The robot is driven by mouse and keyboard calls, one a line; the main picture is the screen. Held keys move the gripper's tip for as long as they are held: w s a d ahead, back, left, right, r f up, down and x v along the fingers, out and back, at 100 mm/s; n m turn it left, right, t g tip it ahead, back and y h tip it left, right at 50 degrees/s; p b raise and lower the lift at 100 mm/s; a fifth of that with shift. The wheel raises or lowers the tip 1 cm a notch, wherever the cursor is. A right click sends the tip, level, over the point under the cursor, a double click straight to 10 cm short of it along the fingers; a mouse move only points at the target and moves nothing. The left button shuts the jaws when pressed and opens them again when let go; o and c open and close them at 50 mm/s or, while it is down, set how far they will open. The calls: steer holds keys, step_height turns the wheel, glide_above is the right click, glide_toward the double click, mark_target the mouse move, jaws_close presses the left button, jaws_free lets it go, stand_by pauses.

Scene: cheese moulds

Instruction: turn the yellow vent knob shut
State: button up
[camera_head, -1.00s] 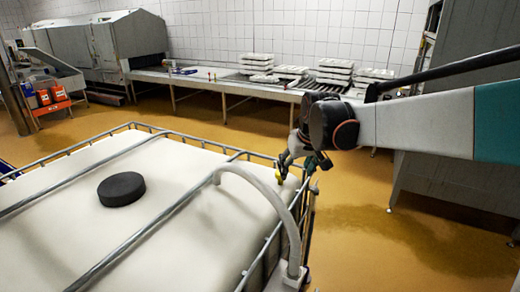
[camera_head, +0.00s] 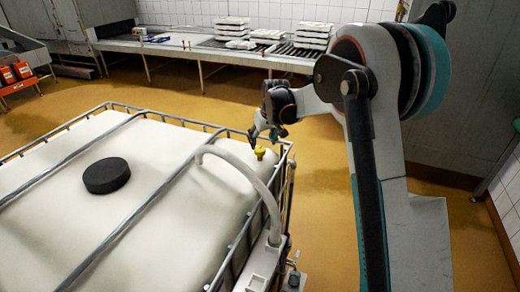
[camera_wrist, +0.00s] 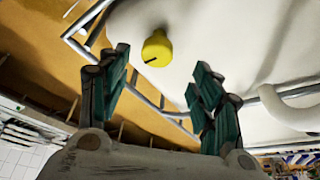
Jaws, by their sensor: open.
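The yellow vent knob (camera_head: 260,152) sits on top of the white tank (camera_head: 150,230) near its far right corner. In the wrist view the round knob (camera_wrist: 157,47) has a short dark mark on its lower left edge. My gripper (camera_head: 266,140) is at that corner, close beside the knob. In the wrist view my gripper (camera_wrist: 160,75) is open and empty, with its teal-padded fingers apart. The knob appears beyond the fingertips, in line with the gap between them. Nothing is between the fingers.
A metal cage (camera_head: 72,123) rims the tank, with bars across its top. A pale curved pipe (camera_head: 247,172) arches close to the knob. A black cap (camera_head: 107,175) is on the tank's left part. A conveyor table (camera_head: 180,45) with stacked white moulds (camera_head: 314,37) stands behind.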

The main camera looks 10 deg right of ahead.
mark_target(260, 150)
steer(key=x, duration=0.7)
steer(key=shift+f, duration=0.1)
steer(key=c, duration=1.1)
